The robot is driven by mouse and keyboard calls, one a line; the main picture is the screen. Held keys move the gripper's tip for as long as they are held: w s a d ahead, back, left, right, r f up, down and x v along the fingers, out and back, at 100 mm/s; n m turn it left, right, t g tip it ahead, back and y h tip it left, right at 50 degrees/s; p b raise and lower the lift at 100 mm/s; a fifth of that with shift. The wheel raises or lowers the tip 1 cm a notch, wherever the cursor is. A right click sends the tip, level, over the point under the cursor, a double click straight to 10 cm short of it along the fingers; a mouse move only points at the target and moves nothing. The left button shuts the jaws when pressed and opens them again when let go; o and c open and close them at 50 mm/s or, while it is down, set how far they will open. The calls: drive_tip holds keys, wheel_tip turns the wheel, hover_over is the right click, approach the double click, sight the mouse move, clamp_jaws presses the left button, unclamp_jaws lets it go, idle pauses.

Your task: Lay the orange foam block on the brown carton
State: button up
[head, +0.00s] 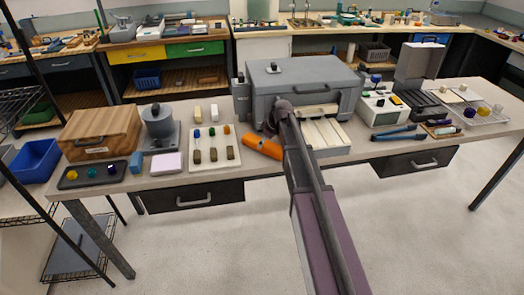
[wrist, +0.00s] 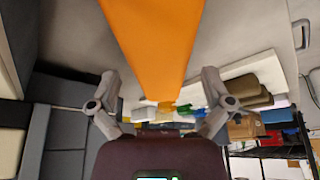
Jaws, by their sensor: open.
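The orange foam block (head: 262,147) lies at an angle near the table's front edge, left of my arm in the head view. In the wrist view the orange block (wrist: 152,35) is large and close, tapering down between my fingers. My gripper (wrist: 160,78) is open, with a gap between each finger and the orange. In the head view my gripper is mostly hidden by my wrist and arm. A brown box with a handle (head: 103,132) at the table's left end may be the brown carton; I cannot tell for sure.
A large grey case (head: 310,75) stands behind my wrist. A white tray (head: 203,163) with coloured rods lies left of the block.

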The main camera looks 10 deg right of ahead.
drive_tip(key=shift+w+a+f+b, duration=0.2)
drive_tip(key=shift+f+b, duration=0.2)
drive_tip(key=shift+f, duration=0.25)
drive_tip(key=c, duration=1.2)
drive_tip(key=shift+r, duration=0.2)
wheel_tip(320, 180, up, 4)
drive_tip(key=p, duration=0.4)
drive_tip(key=shift+f, duration=0.1)
drive_tip(key=s, duration=1)
drive_tip(key=s+p, duration=0.1)
drive_tip(key=s, duration=0.5)
drive_tip(key=shift+r, duration=0.4)
